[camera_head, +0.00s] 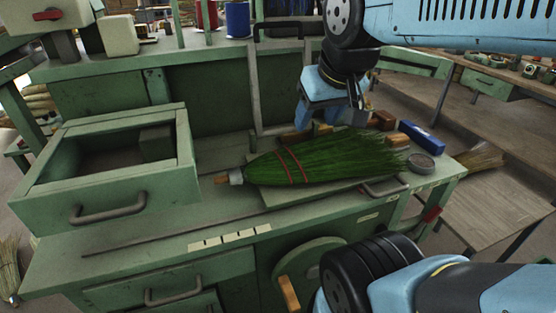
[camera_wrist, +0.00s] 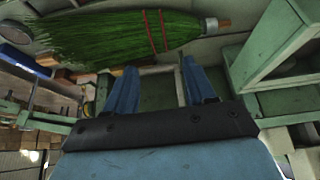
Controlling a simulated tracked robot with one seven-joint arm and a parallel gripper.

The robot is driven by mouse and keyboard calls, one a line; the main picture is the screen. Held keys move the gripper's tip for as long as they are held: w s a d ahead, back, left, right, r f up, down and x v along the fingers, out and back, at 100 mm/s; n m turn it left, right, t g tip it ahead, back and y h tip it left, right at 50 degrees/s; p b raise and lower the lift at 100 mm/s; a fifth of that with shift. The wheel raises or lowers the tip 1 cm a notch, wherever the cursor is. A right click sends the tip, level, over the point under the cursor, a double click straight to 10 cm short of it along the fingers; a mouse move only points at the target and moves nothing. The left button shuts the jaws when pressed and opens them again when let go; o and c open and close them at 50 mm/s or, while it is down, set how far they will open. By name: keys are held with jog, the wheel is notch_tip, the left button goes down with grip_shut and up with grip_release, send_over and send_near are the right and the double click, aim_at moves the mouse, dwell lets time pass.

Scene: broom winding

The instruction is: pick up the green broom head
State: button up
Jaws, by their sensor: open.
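The green broom head (camera_head: 325,160) lies on the workbench, bristles to the right, with red bindings and a short pale stub at its left end. It also shows across the top of the wrist view (camera_wrist: 110,35), where its stub points right. My gripper (camera_head: 322,122) is just behind the broom head in the head view, pointing down. In the wrist view my gripper (camera_wrist: 162,80) has two blue fingers spread apart with nothing between them. The broom head lies beyond the fingertips. I cannot tell the exact height of the fingertips over the bench.
An open green drawer box (camera_head: 150,180) stands at the left of the bench. A blue box (camera_head: 421,136), a round tin (camera_head: 421,163) and wooden blocks (camera_head: 383,118) lie around the bristle end. A thin rod (camera_head: 165,232) lies along the front. The bench front is mostly clear.

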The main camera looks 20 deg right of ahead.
jog(key=shift+o, duration=0.7)
jog(key=shift+w+a, duration=0.15)
jog(key=shift+w, duration=0.25)
jog(key=o, duration=0.6)
jog(key=w+n, duration=0.1)
jog(key=w, duration=0.1)
jog(key=w+a+n+g, duration=0.1)
jog(key=w+n, duration=0.1)
jog(key=w+a+n+g, duration=0.1)
jog(key=shift+w+f+h, duration=0.3)
jog(key=shift+w+f, duration=0.1)
jog(key=shift+o, duration=0.3)
jog(key=w+a+f+n+g, duration=0.2)
jog(key=w+a+n, duration=0.1)
jog(key=w+n, duration=0.1)
jog(key=shift+w+a+h, duration=0.15)
jog(key=shift+w+h, duration=0.25)
jog(key=n+g+h, duration=0.2)
jog(key=n+h, duration=0.1)
jog(key=n, duration=0.5)
send_near(246, 169)
jog(key=f, duration=0.2)
jog(key=w+d+f, duration=0.1)
jog(key=w+f, duration=0.1)
jog(key=f, duration=0.1)
jog(key=shift+d+f, duration=0.35)
jog(key=shift+s+x, duration=0.2)
jog(key=shift+x, duration=1.1)
jog(key=shift+s+x, duration=0.2)
jog(key=shift+x, duration=1.15)
